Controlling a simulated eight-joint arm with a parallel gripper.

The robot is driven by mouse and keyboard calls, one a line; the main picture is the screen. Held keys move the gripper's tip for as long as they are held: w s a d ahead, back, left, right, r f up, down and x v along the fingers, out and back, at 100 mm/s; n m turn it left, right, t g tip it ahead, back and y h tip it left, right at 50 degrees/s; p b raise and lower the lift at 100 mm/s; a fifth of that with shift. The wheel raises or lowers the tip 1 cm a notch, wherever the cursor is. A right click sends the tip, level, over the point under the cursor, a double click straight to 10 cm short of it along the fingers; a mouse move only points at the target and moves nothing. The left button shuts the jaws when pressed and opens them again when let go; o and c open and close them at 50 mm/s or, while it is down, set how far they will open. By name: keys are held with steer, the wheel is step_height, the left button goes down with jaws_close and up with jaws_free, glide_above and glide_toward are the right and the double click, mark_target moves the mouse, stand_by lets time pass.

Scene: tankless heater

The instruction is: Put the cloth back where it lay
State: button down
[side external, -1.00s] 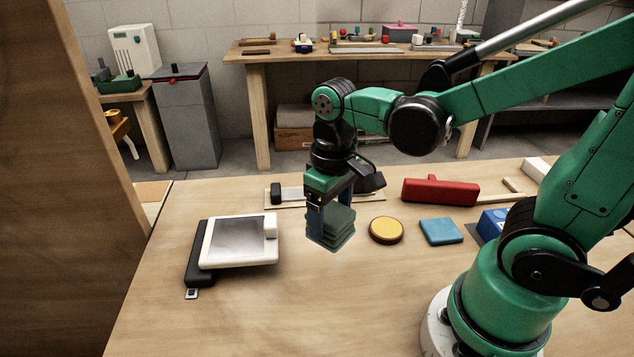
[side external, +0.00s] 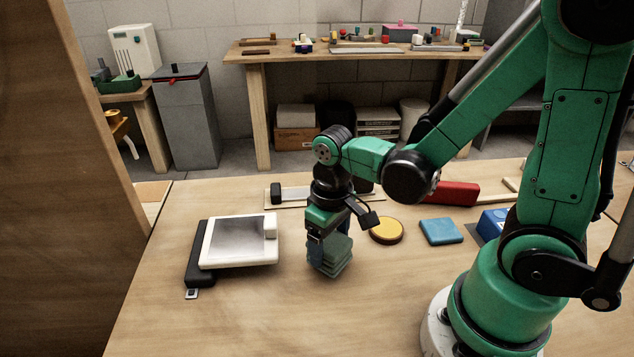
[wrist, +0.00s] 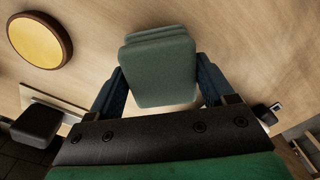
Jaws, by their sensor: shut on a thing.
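The cloth (side external: 331,256) is a grey-green folded stack of several layers. My gripper (side external: 328,250) is shut on it, with a finger on either side, and points down at the table. In the wrist view the cloth (wrist: 160,70) sits between the two dark blue fingers (wrist: 160,88). In the side view the cloth is low over the bare wood, between the white scale-like device and the yellow round disc. I cannot tell whether its underside touches the table.
A white flat device (side external: 240,240) on a black base stands to the left. A yellow disc (side external: 386,230) and a blue square pad (side external: 441,231) lie to the right. A red block (side external: 455,191) is behind them. The table front (side external: 260,315) is clear.

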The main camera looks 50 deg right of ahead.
steer(key=shift+f, duration=0.65)
jaws_free()
stand_by(0.4)
steer(key=shift+r, duration=2.85)
